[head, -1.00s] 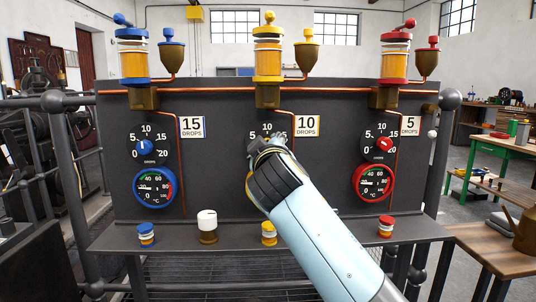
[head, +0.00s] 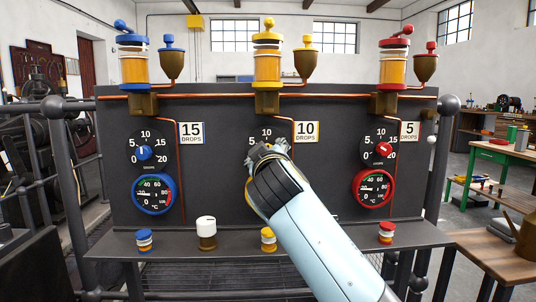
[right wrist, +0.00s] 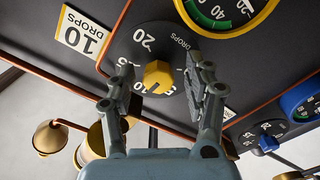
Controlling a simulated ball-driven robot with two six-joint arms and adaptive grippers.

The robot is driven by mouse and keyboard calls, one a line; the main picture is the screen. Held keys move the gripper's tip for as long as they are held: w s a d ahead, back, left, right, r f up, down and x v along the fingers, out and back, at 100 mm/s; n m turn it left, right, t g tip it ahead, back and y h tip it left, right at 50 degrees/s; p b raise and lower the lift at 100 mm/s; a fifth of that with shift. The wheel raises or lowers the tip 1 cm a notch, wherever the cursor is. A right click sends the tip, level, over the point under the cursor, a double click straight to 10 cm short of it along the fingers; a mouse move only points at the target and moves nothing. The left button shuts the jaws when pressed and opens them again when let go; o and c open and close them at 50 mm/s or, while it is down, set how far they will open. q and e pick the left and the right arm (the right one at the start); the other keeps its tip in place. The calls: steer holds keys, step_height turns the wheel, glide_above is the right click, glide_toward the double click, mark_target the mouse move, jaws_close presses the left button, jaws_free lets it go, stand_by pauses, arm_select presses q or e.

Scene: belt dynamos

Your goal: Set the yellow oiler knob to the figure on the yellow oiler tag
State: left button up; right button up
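The yellow oiler (head: 267,66) stands at the top middle of the dark panel. Its tag (head: 306,132) reads 10 DROPS and also shows upside down in the right wrist view (right wrist: 82,30). The yellow knob (right wrist: 158,77) sits on a black dial (right wrist: 148,42) in the right wrist view. Its white mark points downward in that picture, near the 10 and 5 figures; the exact setting is hard to tell. My right gripper (right wrist: 160,92) is open, with one finger on each side of the knob and gaps visible. In the head view my right gripper (head: 268,152) hides the knob.
The yellow gauge (right wrist: 225,12) is beside the dial. Blue (head: 144,153) and red (head: 383,149) knobs sit left and right on the panel. A copper pipe (right wrist: 108,40) runs close to the dial. Several small jars, one white-capped (head: 207,232), stand on the shelf below.

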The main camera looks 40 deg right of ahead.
steer(key=shift+r, duration=0.1)
steer(key=v, duration=0.7)
steer(key=shift+s, duration=0.2)
steer(key=shift+a, duration=0.1)
